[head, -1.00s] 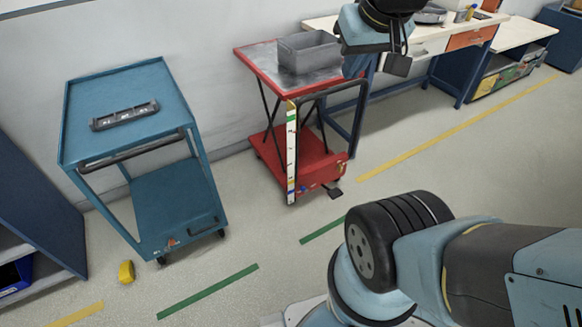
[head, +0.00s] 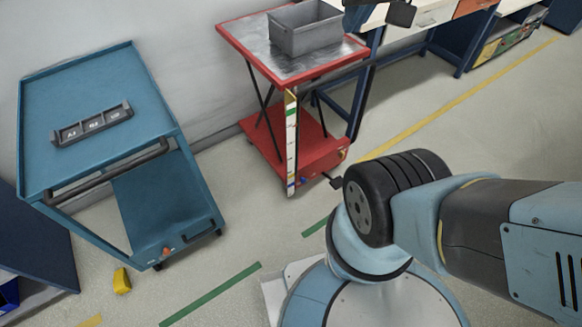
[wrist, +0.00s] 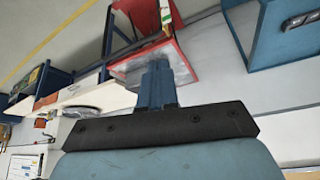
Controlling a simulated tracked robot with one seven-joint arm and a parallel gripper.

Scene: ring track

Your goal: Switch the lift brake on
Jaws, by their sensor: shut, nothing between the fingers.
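The red lift table (head: 296,70) stands at the upper middle of the head view, with a bare metal top and a red base. A black pedal (head: 336,182) sticks out low at the base's front right corner. A small control (head: 342,155) is on the base's end above it; its setting is too small to tell. The lift also shows, tilted, in the wrist view (wrist: 182,62). My gripper (wrist: 155,68) is shut and empty, and in that view its fingers overlap part of the lift's top. It is apart from the pedal and the control.
A grey bin (head: 305,30) stands on the lift's top. A blue cart (head: 105,165) with a black labelled holder (head: 92,124) is to the left. A yellow object (head: 122,280) lies on the floor by it. Workbenches (head: 425,14) line the wall. Floor before the lift is open.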

